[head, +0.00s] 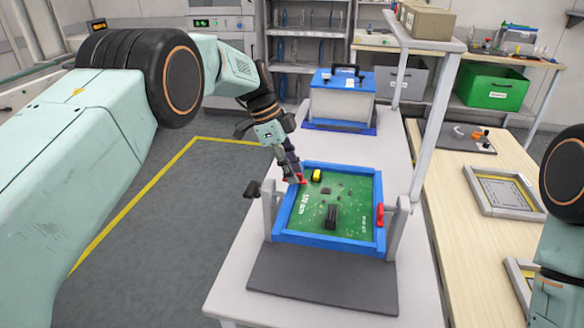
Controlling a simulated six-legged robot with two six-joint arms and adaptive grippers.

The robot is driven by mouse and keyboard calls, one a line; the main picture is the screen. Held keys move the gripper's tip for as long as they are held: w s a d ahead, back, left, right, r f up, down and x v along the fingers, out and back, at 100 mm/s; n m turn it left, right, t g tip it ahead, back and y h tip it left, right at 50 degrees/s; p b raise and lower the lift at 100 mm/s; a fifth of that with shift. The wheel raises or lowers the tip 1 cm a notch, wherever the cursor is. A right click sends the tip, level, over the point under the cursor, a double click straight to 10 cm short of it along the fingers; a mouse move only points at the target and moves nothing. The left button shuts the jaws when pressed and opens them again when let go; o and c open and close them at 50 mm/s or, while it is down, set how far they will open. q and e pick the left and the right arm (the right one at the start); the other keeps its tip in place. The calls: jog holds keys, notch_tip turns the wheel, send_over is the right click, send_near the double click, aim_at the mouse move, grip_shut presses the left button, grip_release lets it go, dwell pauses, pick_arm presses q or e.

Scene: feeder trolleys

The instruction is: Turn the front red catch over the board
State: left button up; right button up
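A green circuit board (345,190) lies in a blue frame (325,242) held between two grey uprights on the trolley. One red catch (380,216) sits on the right side of the frame and looks upright along the edge. A second red catch (301,179) shows at the left side, partly hidden by my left gripper (293,177). The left fingertips are at this catch, pointing down. I cannot tell whether they touch it or how far apart they are. My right gripper is out of view; only part of that arm shows at the right edge.
A dark mat (320,278) lies before the frame, and a black knob (252,189) sticks out at its left. A blue-lidded box (340,100) stands behind. A post (430,125) rises at the right, beside a wooden bench (455,215) with grey frames.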

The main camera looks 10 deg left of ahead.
pick_arm(q)
jog(key=v, duration=1.2)
